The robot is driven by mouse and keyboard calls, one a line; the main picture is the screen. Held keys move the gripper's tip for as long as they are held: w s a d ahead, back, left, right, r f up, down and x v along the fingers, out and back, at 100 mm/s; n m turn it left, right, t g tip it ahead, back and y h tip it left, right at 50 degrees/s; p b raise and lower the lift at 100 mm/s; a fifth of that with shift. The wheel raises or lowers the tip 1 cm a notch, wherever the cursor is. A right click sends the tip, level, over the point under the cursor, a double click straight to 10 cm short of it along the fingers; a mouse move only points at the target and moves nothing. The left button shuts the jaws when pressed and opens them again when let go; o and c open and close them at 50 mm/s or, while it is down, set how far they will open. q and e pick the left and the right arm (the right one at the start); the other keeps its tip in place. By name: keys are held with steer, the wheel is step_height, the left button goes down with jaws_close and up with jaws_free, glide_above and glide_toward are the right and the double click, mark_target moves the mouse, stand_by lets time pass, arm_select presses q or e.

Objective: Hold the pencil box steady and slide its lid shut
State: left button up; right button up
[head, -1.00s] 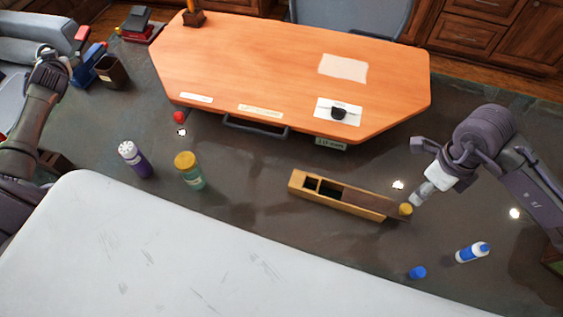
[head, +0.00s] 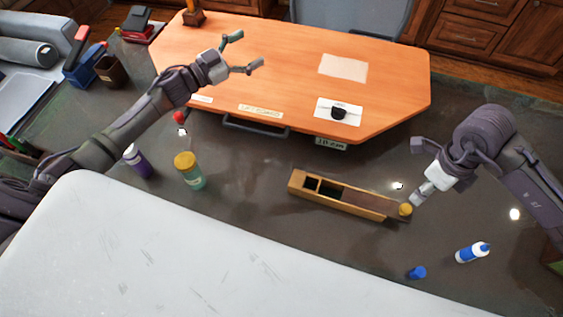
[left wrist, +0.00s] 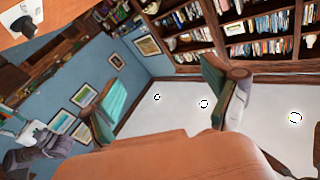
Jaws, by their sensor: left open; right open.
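The wooden pencil box (head: 327,199) lies on the dark tabletop right of centre in the head view. Its lid (head: 375,203) is slid partly out to the right, so the compartments at the left end show open. My left gripper (head: 250,51) is open and empty above the orange board, up and left of the box. Its spread fingers also show in the left wrist view (left wrist: 170,95), with nothing between them. My right gripper (head: 415,193) is by the lid's right end, near a round yellow-topped piece (head: 405,209). Whether it touches the lid I cannot tell.
A teal jar with a yellow lid (head: 189,170) and a purple bottle (head: 138,160) stand left of the box. A glue bottle (head: 472,252) and a blue cap (head: 417,272) lie right of it. The orange board (head: 290,75) is behind. Dark tabletop between jar and box is clear.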

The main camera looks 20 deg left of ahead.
mark_target(325, 194)
arm_select(q)
steer(key=s+d+f+m+g+h, duration=0.2)
steer(key=s+d+f+m+g, duration=0.4)
steer(key=s+d+g, duration=0.4)
steer(key=s+d+f+m+g+h, duration=0.3)
steer(key=s+d+f+m+g, duration=0.35)
steer(key=s+d, duration=0.4)
steer(key=a+f+n+y, duration=0.1)
steer(key=a+f+n, duration=0.1)
steer(key=w+a+f+n+t+y, duration=0.1)
steer(key=a+f+n, duration=0.1)
steer(key=shift+w+a+f+n, duration=0.2)
steer(key=shift+a+f+n, duration=0.05)
steer(key=shift+a+f, duration=0.05)
steer(key=shift+d+f, duration=0.2)
steer(key=shift+d, duration=0.05)
steer(key=x, duration=1.3)
steer(key=shift+f, duration=0.1)
